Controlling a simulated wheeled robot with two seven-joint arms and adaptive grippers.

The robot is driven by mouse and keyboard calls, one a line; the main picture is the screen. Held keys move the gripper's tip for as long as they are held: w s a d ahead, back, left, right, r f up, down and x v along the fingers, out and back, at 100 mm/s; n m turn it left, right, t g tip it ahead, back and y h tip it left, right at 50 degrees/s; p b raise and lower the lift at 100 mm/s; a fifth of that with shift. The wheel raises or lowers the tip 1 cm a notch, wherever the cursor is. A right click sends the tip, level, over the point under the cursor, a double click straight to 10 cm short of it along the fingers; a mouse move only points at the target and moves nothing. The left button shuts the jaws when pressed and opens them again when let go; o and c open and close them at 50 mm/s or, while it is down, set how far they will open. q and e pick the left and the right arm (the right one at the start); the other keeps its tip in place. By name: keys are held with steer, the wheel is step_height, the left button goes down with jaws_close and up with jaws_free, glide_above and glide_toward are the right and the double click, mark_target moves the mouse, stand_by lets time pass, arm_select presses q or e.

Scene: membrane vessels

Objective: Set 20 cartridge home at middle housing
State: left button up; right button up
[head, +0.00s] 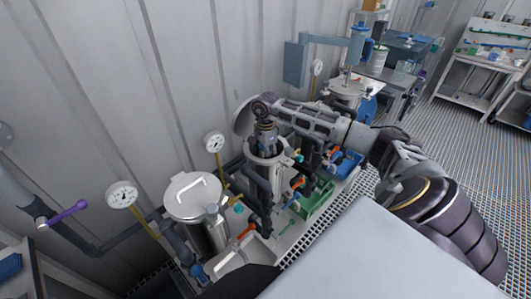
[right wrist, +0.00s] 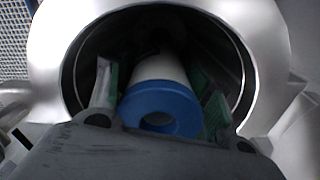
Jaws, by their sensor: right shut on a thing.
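The middle housing (head: 266,157) is a metal cylinder with its top open. Its round lid (head: 243,116) appears to stand tilted up behind it. My right arm comes in from the right and my right gripper (head: 265,130) points down into the mouth. In the right wrist view the gripper (right wrist: 160,95) is shut on the cartridge (right wrist: 158,70), white with a blue ring-shaped end cap. The cartridge lies within the housing's bright round rim (right wrist: 270,60). Its far end is hidden in the dark bore. In the head view the cartridge is hidden. My left gripper is out of view.
A left housing (head: 194,198) has its handled lid closed. Another housing (head: 347,90) stands farther back. Gauges (head: 122,195) (head: 214,142), pipes and orange-handled valves (head: 246,231) crowd the skid. A green tray (head: 317,201) sits in front, and the corrugated wall (head: 90,90) is close behind.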

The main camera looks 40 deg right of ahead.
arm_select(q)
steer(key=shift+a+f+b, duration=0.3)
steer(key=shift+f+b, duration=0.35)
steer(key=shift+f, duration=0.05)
arm_select(e)
steer(key=shift+f, duration=1)
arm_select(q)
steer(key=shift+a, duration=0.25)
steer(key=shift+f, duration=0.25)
arm_select(e)
steer(key=shift+f, duration=0.25)
steer(key=o, duration=1.5)
steer(key=shift+o, duration=0.2)
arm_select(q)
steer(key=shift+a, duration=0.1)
arm_select(e)
steer(key=shift+r, duration=0.1)
